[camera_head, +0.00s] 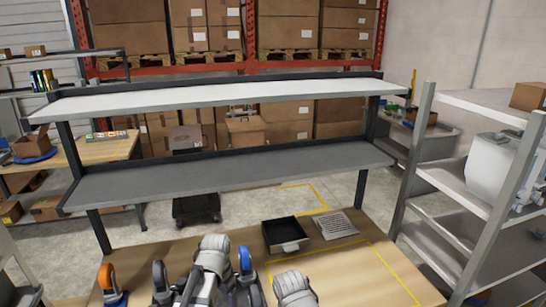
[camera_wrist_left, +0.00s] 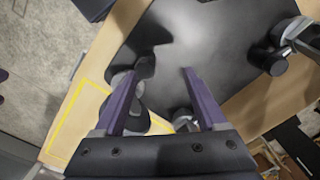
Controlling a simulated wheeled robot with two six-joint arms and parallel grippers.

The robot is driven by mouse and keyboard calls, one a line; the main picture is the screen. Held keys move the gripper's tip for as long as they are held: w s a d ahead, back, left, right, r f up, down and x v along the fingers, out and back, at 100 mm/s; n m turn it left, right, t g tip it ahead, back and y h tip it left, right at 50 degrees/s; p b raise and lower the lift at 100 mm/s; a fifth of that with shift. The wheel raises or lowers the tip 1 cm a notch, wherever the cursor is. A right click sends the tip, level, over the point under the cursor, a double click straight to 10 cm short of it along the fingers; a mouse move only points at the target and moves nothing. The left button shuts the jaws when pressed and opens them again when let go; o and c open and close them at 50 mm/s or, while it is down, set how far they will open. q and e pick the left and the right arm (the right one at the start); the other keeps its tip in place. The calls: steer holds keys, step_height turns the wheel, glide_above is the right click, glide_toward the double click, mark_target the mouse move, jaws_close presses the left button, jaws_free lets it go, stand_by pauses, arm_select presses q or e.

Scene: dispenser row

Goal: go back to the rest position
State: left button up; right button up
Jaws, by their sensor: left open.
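My left gripper (camera_wrist_left: 158,72) shows in the left wrist view with its two dark purple fingers spread apart and nothing between them. Beyond the fingers are a large dark surface, its identity unclear, and a wooden tabletop with a yellow line. In the head view, pale grey links of my own arms show at the bottom centre; the fingers cannot be made out there. An orange-ringed dispenser (camera_head: 107,277) stands at the front left of the wooden table (camera_head: 345,280). A blue-ringed dispenser (camera_head: 245,262) stands close beside my arm link. My right gripper is not visible.
A black open tray (camera_head: 284,235) and a grey slotted plate (camera_head: 336,225) lie on the table, beside a yellow outlined area. A two-tier shelf (camera_head: 230,175) spans the back, its boards empty. A grey rack (camera_head: 475,200) stands at right. The table's right part is clear.

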arm_select(q)
steer(key=s+d+f+n+b, duration=0.1)
steer(key=s+d+f+b, duration=0.2)
steer(key=s, duration=0.3)
steer(key=s+d+f+y+b, duration=0.1)
steer(key=s+d+f+b, duration=0.3)
steer(key=s+d+f, duration=0.1)
steer(key=shift+s+d+n, duration=0.35)
steer(key=shift+s+n, duration=0.05)
steer(key=shift+s, duration=0.1)
stand_by(1.4)
